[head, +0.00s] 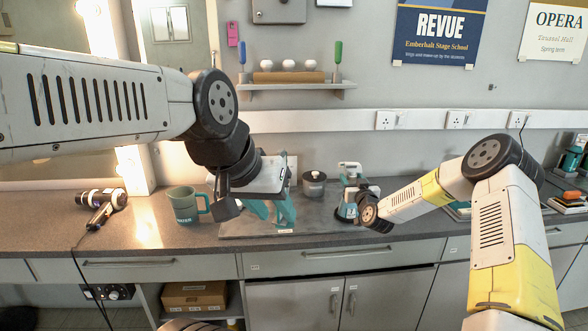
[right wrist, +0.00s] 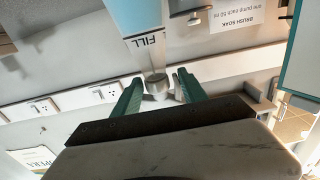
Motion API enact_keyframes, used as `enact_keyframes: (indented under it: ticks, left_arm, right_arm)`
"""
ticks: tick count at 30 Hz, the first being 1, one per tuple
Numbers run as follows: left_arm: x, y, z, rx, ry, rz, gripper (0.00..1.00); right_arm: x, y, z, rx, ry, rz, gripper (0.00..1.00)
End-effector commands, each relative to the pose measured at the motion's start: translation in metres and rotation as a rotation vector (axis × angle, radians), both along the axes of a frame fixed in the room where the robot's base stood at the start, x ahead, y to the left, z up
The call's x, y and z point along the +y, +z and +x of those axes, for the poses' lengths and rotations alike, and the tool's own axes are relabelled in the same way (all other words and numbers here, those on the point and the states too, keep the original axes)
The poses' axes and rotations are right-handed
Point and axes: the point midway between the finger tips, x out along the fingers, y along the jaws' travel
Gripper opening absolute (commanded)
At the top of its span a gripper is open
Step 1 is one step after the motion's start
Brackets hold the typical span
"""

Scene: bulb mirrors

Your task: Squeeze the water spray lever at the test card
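A light-blue container marked FILL (right wrist: 140,20), apparently the water spray, shows in the right wrist view. Its narrow grey end (right wrist: 157,86) lies between the green fingertips of my right gripper (right wrist: 162,82), which look spread with a slim gap. In the head view a white and teal shape (head: 350,170) stands beyond my right wrist; I cannot tell how much of it is gripper or spray. My left gripper (head: 272,212) has its teal fingers apart over the grey mat (head: 320,222). The lever is not discernible, and I cannot identify the test card.
A green mug (head: 183,206) and a hair dryer (head: 103,205) are left of the mat. A dark-lidded jar (head: 314,184) stands between my grippers. A small shelf (head: 296,86) hangs above. A notice reading BRUSH SOAK (right wrist: 245,12) is upside down in the right wrist view.

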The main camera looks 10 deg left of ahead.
Motion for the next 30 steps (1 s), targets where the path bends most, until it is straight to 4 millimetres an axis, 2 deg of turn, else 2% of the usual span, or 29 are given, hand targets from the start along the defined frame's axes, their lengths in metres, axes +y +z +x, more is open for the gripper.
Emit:
enact_keyframes:
  ticks: [2, 4, 30]
  left_arm:
    - [0.0, 0.0, 0.0, 0.0, 0.0, 0.0, 0.38]
    - [0.0, 0.0, 0.0, 0.0, 0.0, 0.0, 0.38]
    - [0.0, 0.0, 0.0, 0.0, 0.0, 0.0, 0.38]
  right_arm:
    - [-0.0012, -0.0005, 0.0002, 0.001, -0.002, 0.0, 0.48]
    - [-0.0012, -0.0005, 0.0002, 0.001, -0.002, 0.0, 0.56]
    - [0.0029, 0.0, -0.0011, 0.0, 0.0, 0.0, 0.56]
